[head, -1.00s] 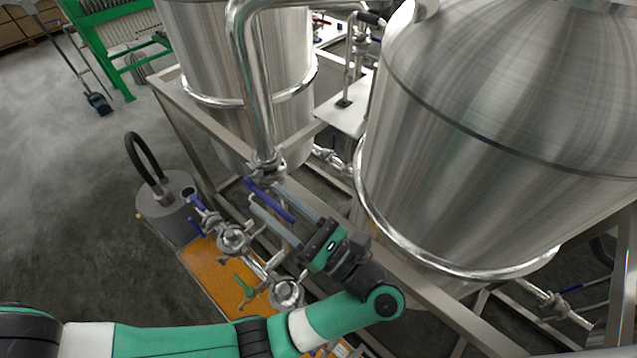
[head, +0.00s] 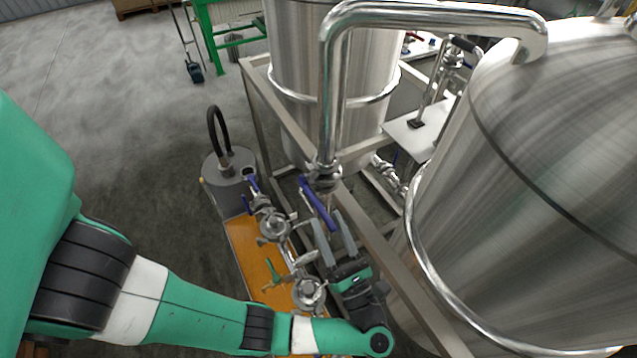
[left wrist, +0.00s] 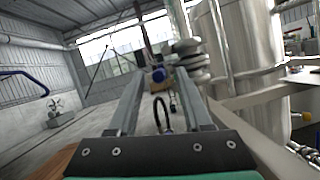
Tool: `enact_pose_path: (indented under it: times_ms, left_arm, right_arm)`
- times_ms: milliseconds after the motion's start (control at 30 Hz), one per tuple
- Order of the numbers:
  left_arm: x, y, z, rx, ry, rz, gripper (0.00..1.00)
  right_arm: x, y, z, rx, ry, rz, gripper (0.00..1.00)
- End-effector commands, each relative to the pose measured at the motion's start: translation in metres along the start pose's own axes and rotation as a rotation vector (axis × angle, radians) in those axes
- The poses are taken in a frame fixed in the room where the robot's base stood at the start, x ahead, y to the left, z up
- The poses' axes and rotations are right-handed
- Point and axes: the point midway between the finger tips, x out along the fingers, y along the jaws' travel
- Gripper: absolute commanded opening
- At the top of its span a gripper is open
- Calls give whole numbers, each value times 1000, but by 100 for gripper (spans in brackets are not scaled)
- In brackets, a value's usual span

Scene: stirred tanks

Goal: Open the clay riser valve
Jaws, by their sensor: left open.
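The riser is a steel pipe (head: 329,100) coming down in front of the rear tank. At its lower end is a clamped valve body (head: 323,176) with a long blue lever handle (head: 316,202) slanting down to the right. My left gripper (head: 328,217) is open, its two grey fingers reaching up around the lever's lower end. In the left wrist view, the blue lever end (left wrist: 158,75) shows between the open fingers (left wrist: 158,88), with clamped pipe fittings (left wrist: 190,60) just beyond. Contact with the lever cannot be told. My right gripper is not in view.
Other valves with blue handles (head: 253,184) and a green handle (head: 272,268) sit on the pipework over an orange base (head: 247,262), left of my gripper. A frame rail (head: 385,262) and a large tank (head: 540,190) stand close at right. Open floor (head: 110,110) lies left.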

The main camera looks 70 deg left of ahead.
Motion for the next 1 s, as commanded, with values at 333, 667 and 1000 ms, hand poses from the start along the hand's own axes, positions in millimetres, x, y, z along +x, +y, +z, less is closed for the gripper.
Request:
enact_pose_path:
  times_ms: [333,667,1000]
  left_arm:
    - [58,1,1,0,1,2,50]
    - [62,0,-1,-1,1,0,48]
    - [62,0,0,-1,0,0,0]
  right_arm:
    - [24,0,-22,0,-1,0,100]
    - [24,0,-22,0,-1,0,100]
    - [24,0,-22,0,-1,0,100]
